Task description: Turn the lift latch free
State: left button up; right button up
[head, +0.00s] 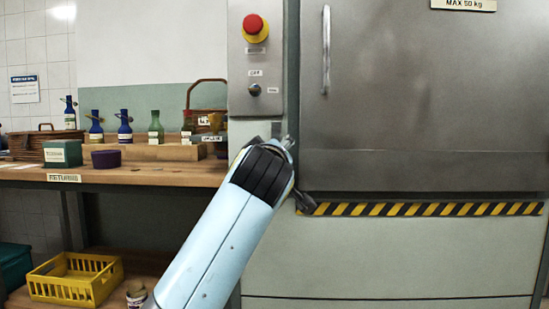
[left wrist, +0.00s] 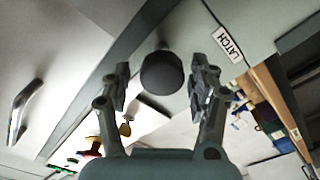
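The latch is a dark round knob (left wrist: 162,73) on the lift's grey frame, next to a white LATCH label (left wrist: 228,43) in the left wrist view. My left gripper (left wrist: 159,80) is open, with one finger on each side of the knob and a visible gap on both sides. In the head view my left gripper (head: 297,172) is at the frame left of the lift door (head: 430,100), and my arm hides the latch there. The door is down, with a vertical handle (head: 326,50). My right gripper is not in view.
A red stop button (head: 255,27) and a switch (head: 255,89) sit on a panel above my arm. A wooden shelf (head: 120,178) with several bottles stands at left, with a yellow crate (head: 75,280) below. A striped strip (head: 430,209) runs under the door.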

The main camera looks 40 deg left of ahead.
pick_arm(q)
jog(key=shift+f, duration=0.15)
jog(key=shift+w, duration=0.1)
notch_tip(320, 180, up, 10)
jog(key=shift+r, duration=0.1)
dwell(0.8)
